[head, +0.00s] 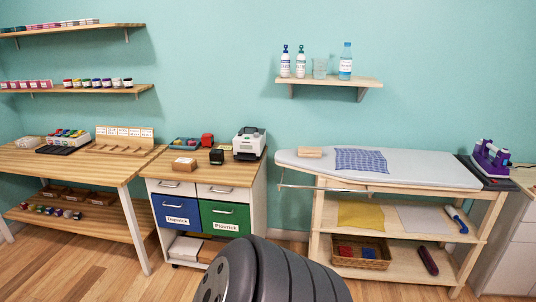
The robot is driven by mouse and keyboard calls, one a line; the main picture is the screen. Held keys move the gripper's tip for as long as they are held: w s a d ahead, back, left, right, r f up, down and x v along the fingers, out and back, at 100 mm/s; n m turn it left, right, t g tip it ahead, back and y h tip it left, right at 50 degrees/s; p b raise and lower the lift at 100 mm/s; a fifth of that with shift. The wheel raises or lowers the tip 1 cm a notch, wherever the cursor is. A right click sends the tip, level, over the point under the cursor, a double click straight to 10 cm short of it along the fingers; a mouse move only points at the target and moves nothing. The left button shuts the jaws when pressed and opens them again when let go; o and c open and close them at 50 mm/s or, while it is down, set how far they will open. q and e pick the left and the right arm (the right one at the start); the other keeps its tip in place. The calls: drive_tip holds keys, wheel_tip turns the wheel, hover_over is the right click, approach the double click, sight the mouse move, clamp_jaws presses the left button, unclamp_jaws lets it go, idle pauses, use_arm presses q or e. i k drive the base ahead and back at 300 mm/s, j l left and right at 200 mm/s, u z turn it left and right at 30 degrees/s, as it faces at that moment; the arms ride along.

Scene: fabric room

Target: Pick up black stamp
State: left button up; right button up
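A small black block (216,157), which looks like the black stamp, sits on the wooden top of the drawer cabinet (232,175). It is in front of and left of a white and black machine (249,143). A red block (207,140) stands behind it, and a small light-brown box (184,164) lies to its left. Neither of my grippers is in view. A large dark, ribbed part, apparently of my own body, fills the bottom middle of the picture and hides some floor.
A wooden table (75,165) with trays adjoins the cabinet on the left. An ironing board (415,170) on a wooden shelf unit stands on the right, past a gap. Wall shelves hold jars and bottles. Clear wooden floor (110,278) lies at lower left.

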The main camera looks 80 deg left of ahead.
sight(217, 156)
drive_tip(key=j+u, duration=0.1)
drive_tip(key=u, duration=0.3)
drive_tip(key=j+u, duration=0.1)
drive_tip(key=u, duration=0.3)
drive_tip(key=j+u, duration=0.1)
drive_tip(key=u, duration=0.3)
drive_tip(key=j+u, duration=0.1)
drive_tip(key=u, duration=0.3)
drive_tip(key=j+u, duration=0.1)
drive_tip(key=u, duration=0.3)
drive_tip(key=i+j+u, duration=0.15)
drive_tip(key=j+u, duration=0.2)
drive_tip(key=i+j+u, duration=0.3)
drive_tip(key=j, duration=0.15)
drive_tip(key=i+j+u, duration=0.15)
drive_tip(key=j+u, duration=0.2)
drive_tip(key=i+j, duration=0.35)
